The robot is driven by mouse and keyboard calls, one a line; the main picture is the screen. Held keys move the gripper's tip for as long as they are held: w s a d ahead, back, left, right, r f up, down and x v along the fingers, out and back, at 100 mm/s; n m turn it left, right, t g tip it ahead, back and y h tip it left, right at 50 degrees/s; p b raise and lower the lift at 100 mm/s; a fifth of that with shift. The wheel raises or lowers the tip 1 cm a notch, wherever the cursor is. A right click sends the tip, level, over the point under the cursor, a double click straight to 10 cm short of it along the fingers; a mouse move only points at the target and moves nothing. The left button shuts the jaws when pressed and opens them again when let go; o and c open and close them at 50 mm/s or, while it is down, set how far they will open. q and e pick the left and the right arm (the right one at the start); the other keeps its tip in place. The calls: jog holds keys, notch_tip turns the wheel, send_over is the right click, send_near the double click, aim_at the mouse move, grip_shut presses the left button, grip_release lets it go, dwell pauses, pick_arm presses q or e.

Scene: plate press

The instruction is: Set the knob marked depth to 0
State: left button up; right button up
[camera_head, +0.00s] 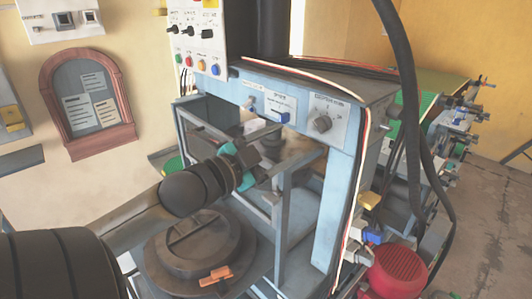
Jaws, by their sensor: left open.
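I cannot make out which mark the knob points to. My left gripper (262,160) reaches in from the left. It is open, below the beam and to the lower left of the knob, apart from it. Its fingertips are hard to tell against the dark parts behind. My right gripper is not in view.
A blue-handled switch (266,117) is on the beam left of the knob. A control panel (196,40) with small knobs and coloured buttons rises above. Blue-grey frame posts (283,228) stand close to the gripper. A round dark plate (195,250) lies below. Cables hang at right.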

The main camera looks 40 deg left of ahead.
pick_arm(q)
jog(key=shift+s+a, duration=0.15)
jog(key=shift+s, duration=1.85)
